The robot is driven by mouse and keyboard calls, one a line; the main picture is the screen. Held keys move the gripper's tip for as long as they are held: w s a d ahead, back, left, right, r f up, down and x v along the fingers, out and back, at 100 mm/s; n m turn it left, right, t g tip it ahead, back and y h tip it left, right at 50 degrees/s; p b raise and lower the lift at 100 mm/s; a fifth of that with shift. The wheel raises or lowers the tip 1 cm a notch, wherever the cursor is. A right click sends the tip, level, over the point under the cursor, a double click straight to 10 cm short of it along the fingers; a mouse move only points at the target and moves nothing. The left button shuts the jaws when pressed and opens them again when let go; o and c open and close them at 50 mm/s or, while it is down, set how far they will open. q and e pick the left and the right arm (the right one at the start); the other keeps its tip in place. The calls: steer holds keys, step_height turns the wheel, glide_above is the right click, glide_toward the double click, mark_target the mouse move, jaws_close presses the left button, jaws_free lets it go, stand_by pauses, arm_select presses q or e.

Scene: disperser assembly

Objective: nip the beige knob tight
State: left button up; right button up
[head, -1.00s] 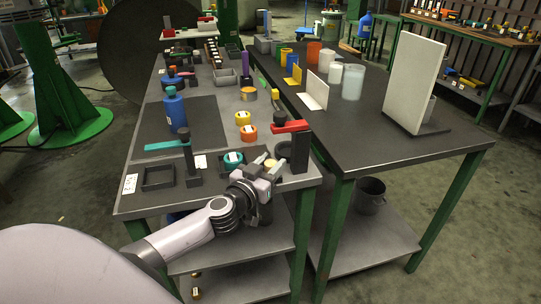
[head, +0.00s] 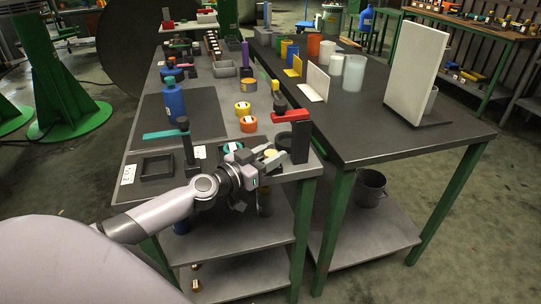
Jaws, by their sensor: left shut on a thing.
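The beige knob (head: 271,153) shows as a small pale patch at the front right of the near bench, just left of the black post of the red-armed stand (head: 291,116). My left gripper (head: 273,156) reaches in from the left over the bench's front edge. Its fingers point right and lie around the knob, shut on it. The fingers and wrist hide most of the knob and whatever is under it. My right gripper is not in view.
Orange (head: 248,124) and yellow (head: 242,108) round parts sit farther back. A teal-armed stand (head: 188,150), a black tray (head: 157,167) and a blue bottle (head: 174,103) are to the left.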

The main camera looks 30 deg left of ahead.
mark_target(265, 158)
arm_select(q)
steer(key=o, duration=0.9)
steer(key=shift+o, duration=0.2)
steer(key=shift+s, duration=0.15)
steer(key=b+v, duration=0.1)
steer(key=v, duration=0.4)
steer(key=shift+s+f, duration=0.15)
steer(key=shift+v, duration=0.8)
